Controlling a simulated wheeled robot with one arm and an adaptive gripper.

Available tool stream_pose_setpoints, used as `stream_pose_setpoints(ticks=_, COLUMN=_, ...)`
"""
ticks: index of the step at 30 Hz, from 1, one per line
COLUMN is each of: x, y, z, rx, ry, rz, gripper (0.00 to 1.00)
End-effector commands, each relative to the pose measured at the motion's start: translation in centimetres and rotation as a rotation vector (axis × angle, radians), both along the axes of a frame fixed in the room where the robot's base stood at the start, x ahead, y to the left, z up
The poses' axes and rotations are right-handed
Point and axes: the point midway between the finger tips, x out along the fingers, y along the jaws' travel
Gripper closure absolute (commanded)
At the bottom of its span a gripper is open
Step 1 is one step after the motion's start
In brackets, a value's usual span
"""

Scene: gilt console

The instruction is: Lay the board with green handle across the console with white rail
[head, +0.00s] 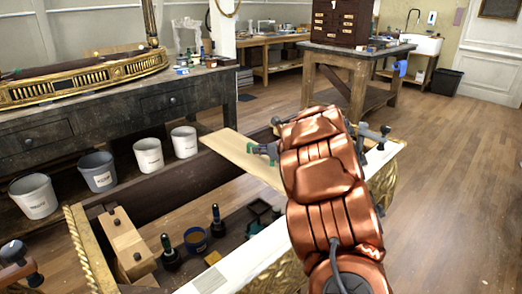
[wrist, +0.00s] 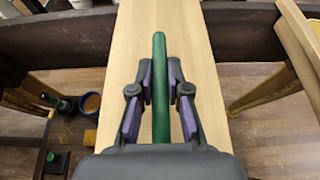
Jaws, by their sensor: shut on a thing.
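The board with green handle (head: 231,147) is a long, pale wooden plank. Its green handle (wrist: 161,95) runs along its middle in the wrist view, where the board (wrist: 190,30) fills the centre. My gripper (wrist: 161,78) is shut on the handle, one finger on each side; it also shows in the head view (head: 266,151). The console with white rail (head: 262,250) is an open frame with gilt carved sides. The board is over the frame's far part, its left end reaching past the dark far side. I cannot tell whether it touches the frame. My arm hides its right part.
Inside the frame are a wooden block (head: 126,243), dark green-topped tools (head: 170,252) and a small pot (head: 195,239). A clamp (head: 375,134) stands on the right. White and grey buckets (head: 99,171) stand under the left bench.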

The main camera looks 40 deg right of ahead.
Motion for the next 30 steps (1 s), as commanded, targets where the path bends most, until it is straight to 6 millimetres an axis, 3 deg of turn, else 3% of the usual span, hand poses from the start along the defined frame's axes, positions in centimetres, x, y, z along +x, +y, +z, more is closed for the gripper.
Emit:
stream_pose_setpoints(ticks=5, x=0.02, y=-0.02, z=0.01, rx=0.0, ry=-0.002, rz=0.0, gripper=1.0)
stream_pose_setpoints(ticks=6, x=0.02, y=-0.02, z=0.04, rx=0.0, ry=-0.002, rz=0.0, gripper=0.82)
stream_pose_setpoints(ticks=12, x=0.01, y=-0.01, z=0.01, rx=0.0, ry=-0.001, rz=0.0, gripper=0.61)
stream_pose_setpoints(ticks=14, x=0.01, y=-0.01, z=0.0, rx=0.0, ry=-0.001, rz=0.0, gripper=0.55)
stream_pose_setpoints(ticks=20, x=0.0, y=-0.01, z=-0.02, rx=0.0, ry=-0.001, rz=0.0, gripper=0.55)
stream_pose_setpoints(ticks=30, x=0.0, y=0.0, z=-0.06, rx=0.0, ry=0.0, rz=0.0, gripper=0.2)
